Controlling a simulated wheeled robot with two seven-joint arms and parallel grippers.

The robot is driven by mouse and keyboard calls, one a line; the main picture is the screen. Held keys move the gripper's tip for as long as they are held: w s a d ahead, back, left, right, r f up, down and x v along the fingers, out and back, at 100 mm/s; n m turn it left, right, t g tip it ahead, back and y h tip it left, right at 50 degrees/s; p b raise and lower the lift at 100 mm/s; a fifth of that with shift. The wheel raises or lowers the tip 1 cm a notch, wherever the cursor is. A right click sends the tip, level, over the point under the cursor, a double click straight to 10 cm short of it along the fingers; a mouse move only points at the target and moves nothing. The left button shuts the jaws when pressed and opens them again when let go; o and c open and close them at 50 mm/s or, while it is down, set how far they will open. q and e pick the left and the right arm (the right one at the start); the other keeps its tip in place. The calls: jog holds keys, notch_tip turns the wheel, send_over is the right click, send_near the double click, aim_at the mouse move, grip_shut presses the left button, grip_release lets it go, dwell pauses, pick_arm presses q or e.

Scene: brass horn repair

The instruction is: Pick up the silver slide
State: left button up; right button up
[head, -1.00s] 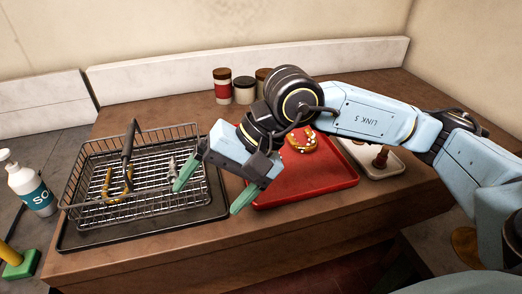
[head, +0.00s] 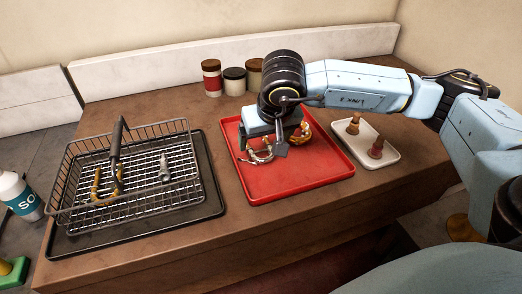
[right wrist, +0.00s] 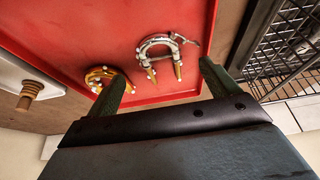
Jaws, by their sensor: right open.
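The silver slide (head: 262,155) is a U-shaped tube lying on the red tray (head: 310,180). In the right wrist view the silver slide (right wrist: 155,43) shows its curved end and two brass-coloured ends pointing toward my gripper. My left gripper is out of view.
A brass slide (head: 303,134) lies on the tray close to the silver one. A wire basket (head: 130,215) with a raised handle stands on a dark tray at left. A white dish (head: 385,140) with brown pieces is at right. Jars (head: 212,78) stand behind.

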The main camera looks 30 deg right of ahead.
aim_at(261, 152)
jog(key=x, duration=0.5)
jog(key=shift+w, duration=0.2)
jog(key=c, duration=1.1)
